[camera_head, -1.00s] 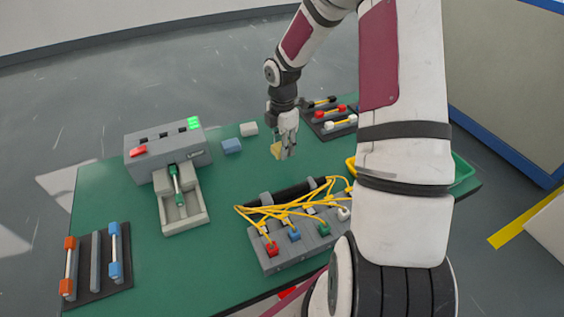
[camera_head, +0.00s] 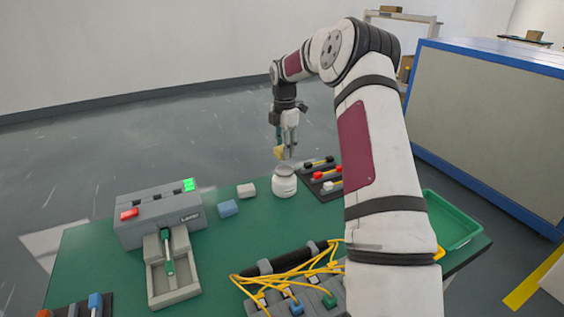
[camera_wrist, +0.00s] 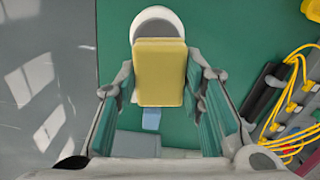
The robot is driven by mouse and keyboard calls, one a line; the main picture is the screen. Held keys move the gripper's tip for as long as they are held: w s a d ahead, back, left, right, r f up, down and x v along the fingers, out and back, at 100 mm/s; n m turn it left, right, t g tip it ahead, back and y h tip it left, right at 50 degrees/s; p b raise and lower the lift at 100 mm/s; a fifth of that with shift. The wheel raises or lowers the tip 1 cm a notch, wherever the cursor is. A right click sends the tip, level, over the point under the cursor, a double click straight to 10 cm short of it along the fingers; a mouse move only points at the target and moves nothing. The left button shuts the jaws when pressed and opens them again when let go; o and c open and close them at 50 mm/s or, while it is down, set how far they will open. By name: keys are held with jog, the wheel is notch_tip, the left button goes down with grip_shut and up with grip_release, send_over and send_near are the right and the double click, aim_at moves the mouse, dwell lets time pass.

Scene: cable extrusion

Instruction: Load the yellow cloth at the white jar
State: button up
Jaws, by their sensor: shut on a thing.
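The yellow cloth (camera_head: 279,153) is a small yellow block-like piece in the jaws of my gripper (camera_head: 287,150), which point down. In the wrist view the cloth (camera_wrist: 160,72) lies between the two fingers. The white jar (camera_head: 284,182) stands upright on the green table, below the gripper in the head view, with a gap between cloth and jar. In the wrist view the jar (camera_wrist: 157,18) shows beyond the cloth, which hides part of it.
On the green table (camera_head: 110,240) are a blue block (camera_head: 228,208), a white block (camera_head: 247,191), a grey machine (camera_head: 160,215) with red and green parts, a dark rack of rods (camera_head: 322,172), yellow cables (camera_head: 290,275) and a green tray (camera_head: 447,220). My arm hides part of the right side.

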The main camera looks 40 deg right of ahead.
aim_at(284, 170)
jog(key=shift+w+d+r, duration=0.2)
jog(key=shift+r, duration=0.05)
jog(key=shift+f+b, duration=0.9)
jog(key=shift+f, duration=2)
jog(key=shift+f, duration=0.55)
jog(key=shift+r+p, duration=0.9)
jog(key=shift+r, duration=2.65)
